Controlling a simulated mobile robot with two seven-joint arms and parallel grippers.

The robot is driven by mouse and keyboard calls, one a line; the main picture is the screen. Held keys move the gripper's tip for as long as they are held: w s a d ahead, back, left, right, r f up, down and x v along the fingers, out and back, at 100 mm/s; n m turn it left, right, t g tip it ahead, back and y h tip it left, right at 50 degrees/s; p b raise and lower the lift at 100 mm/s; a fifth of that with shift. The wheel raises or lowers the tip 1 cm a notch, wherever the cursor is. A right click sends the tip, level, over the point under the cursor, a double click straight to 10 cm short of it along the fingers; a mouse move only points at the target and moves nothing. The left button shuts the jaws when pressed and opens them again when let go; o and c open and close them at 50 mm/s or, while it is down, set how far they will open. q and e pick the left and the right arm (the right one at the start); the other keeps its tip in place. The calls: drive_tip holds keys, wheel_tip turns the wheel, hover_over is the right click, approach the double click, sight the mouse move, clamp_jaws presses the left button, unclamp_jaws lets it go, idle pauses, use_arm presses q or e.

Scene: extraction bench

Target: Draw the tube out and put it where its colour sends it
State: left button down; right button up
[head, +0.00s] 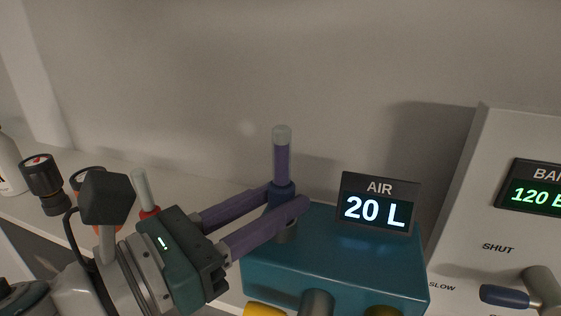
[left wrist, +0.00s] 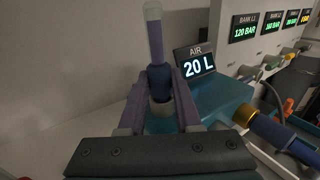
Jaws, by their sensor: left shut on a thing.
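The tube (head: 283,160) is upright, with a purple filling, a pale clear top and a dark blue collar. It stands over a grey socket on the teal air box (head: 335,262), whose display reads AIR 20 L. My left gripper (head: 287,201) has its two purple fingers on either side of the blue collar and is shut on it. The left wrist view shows the tube (left wrist: 154,35) between the fingers, with the grey socket (left wrist: 161,108) just below the collar. I cannot tell whether the lower end is still in the socket. My right gripper is not in view.
A second pale tube with a red collar (head: 145,190) stands behind my left wrist. A black torch-like object (head: 42,182) and a white bottle (head: 8,165) are at far left. A grey panel (head: 470,200) with a BAR display and lever stands right. The wall is close behind.

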sight(273, 138)
use_arm(q)
drive_tip(key=shift+r, duration=0.1)
idle(0.3)
drive_tip(key=shift+r+p, duration=3)
drive_tip(key=shift+r, duration=0.4)
drive_tip(key=shift+a+r, duration=0.1)
